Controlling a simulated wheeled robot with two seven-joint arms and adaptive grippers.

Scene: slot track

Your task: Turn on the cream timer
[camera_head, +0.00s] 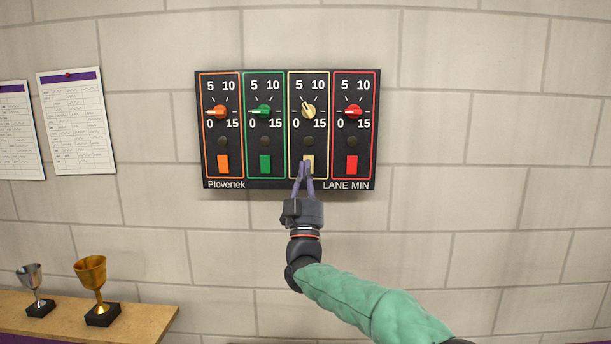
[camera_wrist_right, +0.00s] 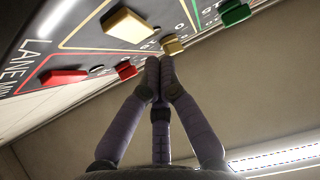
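The black timer panel (camera_head: 285,185) hangs on the wall with orange, green, cream and red columns. The cream timer has a cream knob (camera_head: 308,111), turned up and slightly left, a dark round lamp (camera_head: 308,141) and a cream rectangular switch (camera_head: 309,161). My right gripper (camera_head: 304,163) has its fingertips together and empty, overlapping the lower left of the cream switch. In the right wrist view the fingertips (camera_wrist_right: 161,65) appear just below the cream knob (camera_wrist_right: 172,46), with the cream switch (camera_wrist_right: 128,26) to their upper left. I cannot tell whether they touch the panel. My left gripper is not in view.
The orange switch (camera_head: 223,164), green switch (camera_head: 265,164) and red switch (camera_head: 352,164) flank the cream column. Their knobs point left, toward 0. A wooden shelf (camera_head: 140,318) with silver (camera_head: 30,278) and gold (camera_head: 91,272) trophies stands lower left. The wall right of the panel is clear.

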